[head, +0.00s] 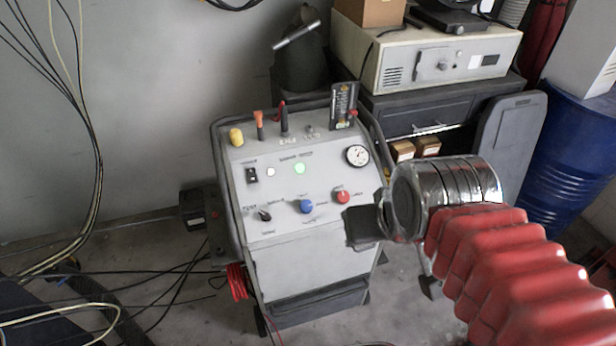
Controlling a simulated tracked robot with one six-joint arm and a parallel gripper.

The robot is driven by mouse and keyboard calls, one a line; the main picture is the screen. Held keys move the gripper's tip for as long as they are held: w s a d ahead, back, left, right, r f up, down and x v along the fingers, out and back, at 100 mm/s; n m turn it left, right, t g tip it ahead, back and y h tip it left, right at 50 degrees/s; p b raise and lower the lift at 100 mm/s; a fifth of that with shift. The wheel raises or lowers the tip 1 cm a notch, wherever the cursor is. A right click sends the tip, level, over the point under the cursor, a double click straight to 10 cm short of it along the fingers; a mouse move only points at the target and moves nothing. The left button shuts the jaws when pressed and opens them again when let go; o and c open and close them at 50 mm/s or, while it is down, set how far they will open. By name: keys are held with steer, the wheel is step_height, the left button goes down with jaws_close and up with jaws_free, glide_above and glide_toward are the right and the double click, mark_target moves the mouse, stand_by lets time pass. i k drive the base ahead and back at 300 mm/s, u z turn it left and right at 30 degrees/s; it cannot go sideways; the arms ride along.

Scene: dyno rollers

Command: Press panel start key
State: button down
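The control panel (325,178) is a light grey sloped face on a wheeled-looking cabinet in the middle of the head view. It carries a lit green round button (300,168), a small white round button (270,172), a black rocker switch (252,175), a blue knob (306,206), a red knob (342,197) and a black selector (264,215). The labels are too small to read, so I cannot tell which is the start key. My gripper (362,226) is dark, in front of the panel's lower right edge. Its finger gap is not discernible.
A round gauge (357,155) sits at the panel's right. Tools and a yellow cap (236,137) stand along its top. A dark cabinet with a beige instrument (430,62) is behind, and a blue drum (568,150) is at right. Cables (150,270) cross the floor at left.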

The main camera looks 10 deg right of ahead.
mark_target(299, 168)
steer(key=k, duration=1)
steer(key=u, duration=0.9)
steer(key=i, duration=1.5)
